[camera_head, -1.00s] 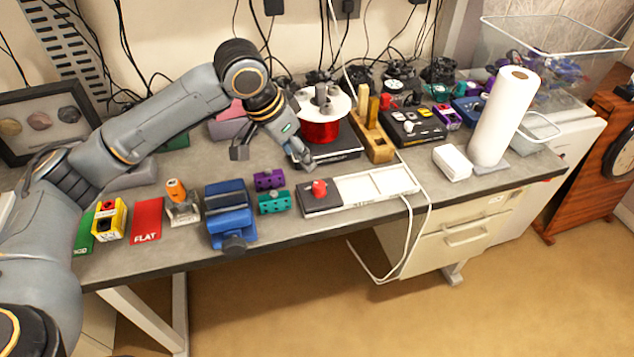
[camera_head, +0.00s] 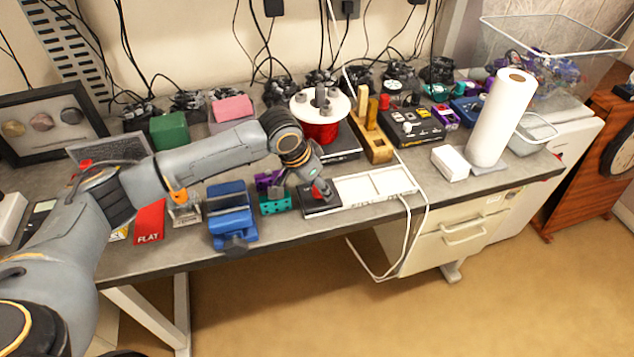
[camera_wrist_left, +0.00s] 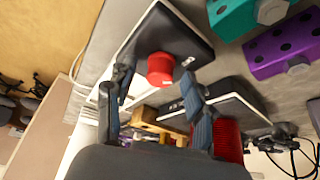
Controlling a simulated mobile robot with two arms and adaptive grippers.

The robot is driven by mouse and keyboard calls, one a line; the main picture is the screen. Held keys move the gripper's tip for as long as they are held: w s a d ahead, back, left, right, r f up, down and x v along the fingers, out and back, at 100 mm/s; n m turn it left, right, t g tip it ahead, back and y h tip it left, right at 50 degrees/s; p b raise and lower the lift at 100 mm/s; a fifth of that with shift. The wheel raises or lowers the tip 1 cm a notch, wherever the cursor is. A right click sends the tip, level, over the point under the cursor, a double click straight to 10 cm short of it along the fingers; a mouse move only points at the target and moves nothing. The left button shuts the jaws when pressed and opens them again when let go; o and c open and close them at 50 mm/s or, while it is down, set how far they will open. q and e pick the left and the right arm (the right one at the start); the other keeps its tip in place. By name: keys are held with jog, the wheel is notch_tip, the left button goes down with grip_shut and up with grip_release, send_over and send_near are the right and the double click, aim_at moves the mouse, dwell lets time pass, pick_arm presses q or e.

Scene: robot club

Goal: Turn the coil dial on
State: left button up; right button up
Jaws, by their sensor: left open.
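The red dial (camera_head: 321,187) stands on a small black box (camera_head: 318,206) at the left end of a white tray (camera_head: 372,187). My left gripper (camera_head: 314,184) is just above the dial and partly hides it. In the left wrist view, the red dial (camera_wrist_left: 160,69) shows on its black box (camera_wrist_left: 170,35). The open fingers of my left gripper (camera_wrist_left: 154,82) lie to either side of it in the picture, with visible space between. Whether they are level with the dial is unclear. My right gripper is not in view.
A red coil spool (camera_head: 318,131) on a black base is behind the dial. Purple (camera_head: 265,182) and teal (camera_head: 275,204) blocks and a blue vise (camera_head: 231,212) are to its left. A wooden holder (camera_head: 373,140) and paper towel roll (camera_head: 500,118) stand to the right.

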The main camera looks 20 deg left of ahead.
pick_arm(q)
grip_shut()
dwell(0.3)
